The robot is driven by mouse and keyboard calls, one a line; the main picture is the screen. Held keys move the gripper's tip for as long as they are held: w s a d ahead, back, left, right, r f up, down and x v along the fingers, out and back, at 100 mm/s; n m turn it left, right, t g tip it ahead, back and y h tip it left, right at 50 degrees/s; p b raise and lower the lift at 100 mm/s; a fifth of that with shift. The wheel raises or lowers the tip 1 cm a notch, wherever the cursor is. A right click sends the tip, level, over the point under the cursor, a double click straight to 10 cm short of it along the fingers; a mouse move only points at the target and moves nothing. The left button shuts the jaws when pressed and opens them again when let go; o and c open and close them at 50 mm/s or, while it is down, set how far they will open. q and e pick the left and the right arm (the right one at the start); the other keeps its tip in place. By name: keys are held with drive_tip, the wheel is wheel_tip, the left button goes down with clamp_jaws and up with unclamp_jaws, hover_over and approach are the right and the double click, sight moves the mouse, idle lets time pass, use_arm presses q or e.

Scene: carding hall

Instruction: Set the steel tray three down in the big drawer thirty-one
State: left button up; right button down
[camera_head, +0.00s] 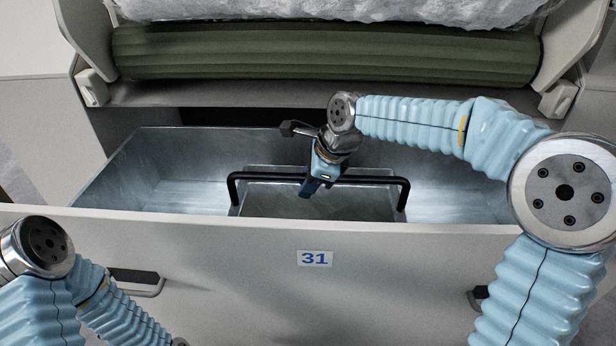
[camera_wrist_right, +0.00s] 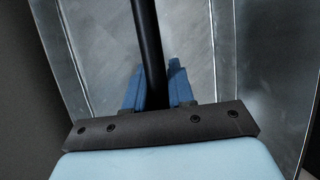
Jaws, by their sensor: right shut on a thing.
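The big drawer 31 (camera_head: 200,250) is pulled open, with its number label (camera_head: 314,258) on the front panel. The steel tray (camera_head: 270,202) is inside the drawer opening, near the middle and close to the front panel. I cannot tell if it touches the drawer floor. A black bar handle (camera_head: 262,177) spans the tray. My right gripper (camera_head: 318,186) is shut on this handle near its middle. In the right wrist view the handle (camera_wrist_right: 147,40) runs between the blue fingers (camera_wrist_right: 158,85), over the tray's bare grey floor (camera_wrist_right: 195,45). My left gripper is out of view.
The drawer's floor is bare to the left (camera_head: 150,185) and right of the tray. A green ribbed roller (camera_head: 320,52) with white fibre (camera_head: 330,10) above it overhangs the back of the drawer. A drawer pull (camera_head: 140,282) sticks out at the front left.

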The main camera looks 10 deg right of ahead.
sight(304, 218)
drive_tip(key=shift+f, duration=4.35)
drive_tip(key=c, duration=0.9)
unclamp_jaws()
drive_tip(key=shift+f, duration=0.1)
drive_tip(key=p+v, duration=0.4)
drive_tip(key=v, duration=1)
